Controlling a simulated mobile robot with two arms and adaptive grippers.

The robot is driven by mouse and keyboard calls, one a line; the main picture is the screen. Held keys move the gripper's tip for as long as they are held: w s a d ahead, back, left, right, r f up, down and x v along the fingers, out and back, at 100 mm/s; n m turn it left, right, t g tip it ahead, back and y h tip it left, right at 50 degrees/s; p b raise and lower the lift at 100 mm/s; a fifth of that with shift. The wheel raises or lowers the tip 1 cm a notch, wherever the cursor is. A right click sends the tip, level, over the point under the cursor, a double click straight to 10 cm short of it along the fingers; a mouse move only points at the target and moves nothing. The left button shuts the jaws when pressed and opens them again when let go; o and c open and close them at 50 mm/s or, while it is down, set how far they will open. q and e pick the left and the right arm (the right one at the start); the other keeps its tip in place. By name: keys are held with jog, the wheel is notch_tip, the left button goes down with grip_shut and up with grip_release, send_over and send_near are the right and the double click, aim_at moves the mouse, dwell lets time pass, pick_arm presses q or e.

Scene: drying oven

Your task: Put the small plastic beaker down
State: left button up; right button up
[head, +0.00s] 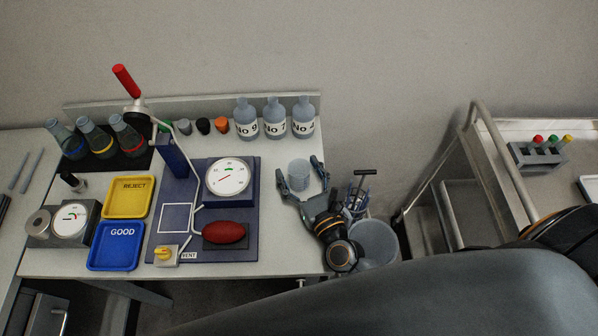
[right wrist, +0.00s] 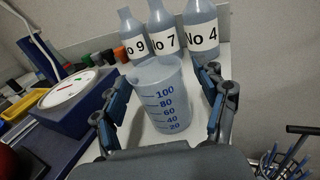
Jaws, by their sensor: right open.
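The small plastic beaker (head: 299,175) stands upright on the bench, right of the dial gauge and in front of the numbered bottles. In the right wrist view the beaker (right wrist: 162,98) is translucent with blue graduations up to 100. My right gripper (head: 300,181) is open, with its fingers on either side of the beaker. In the right wrist view the fingers of the right gripper (right wrist: 160,105) show gaps to the beaker on both sides. My left gripper is not in view.
Bottles (head: 275,118) labelled with numbers stand behind the beaker. A blue gauge box (head: 230,196) stands to its left on the blue panel. A bin (head: 373,243) and a holder with tools (head: 358,198) are right of the bench. A cart (head: 480,165) stands farther right.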

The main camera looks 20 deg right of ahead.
jog(key=c, duration=1.1)
jog(key=shift+c, duration=0.2)
